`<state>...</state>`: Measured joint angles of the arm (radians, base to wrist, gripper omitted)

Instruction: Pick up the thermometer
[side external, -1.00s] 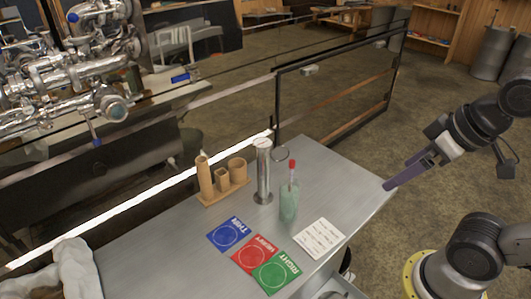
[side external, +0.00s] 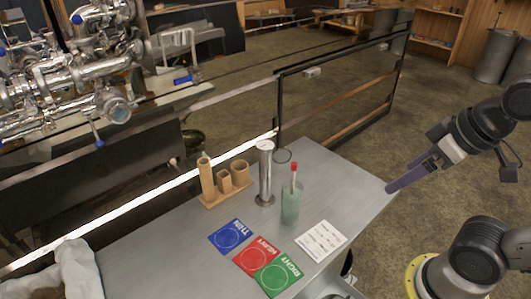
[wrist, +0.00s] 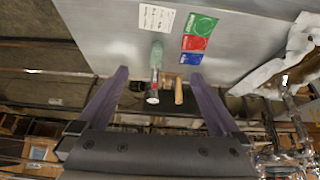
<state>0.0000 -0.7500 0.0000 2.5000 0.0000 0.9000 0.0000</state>
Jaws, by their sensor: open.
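The thermometer, a thin stem with a red top (side external: 294,168), stands upright in a pale green translucent glass (side external: 290,207) on the metal table. Its lower part is blurred by the glass. The green glass also shows in the wrist view (wrist: 157,52), with a small red spot near it. My gripper (side external: 390,189) is at the right edge of the table, apart from the glass and to its right. In the wrist view my gripper (wrist: 159,73) has its two purple fingers wide apart with nothing held between them.
A tall metal cylinder (side external: 265,175) stands just left of the glass. A wooden holder with cups (side external: 222,182) is farther left. Blue (side external: 230,236), red (side external: 255,256) and green cards (side external: 278,275) and a white note (side external: 321,240) lie in front. The table's right part is clear.

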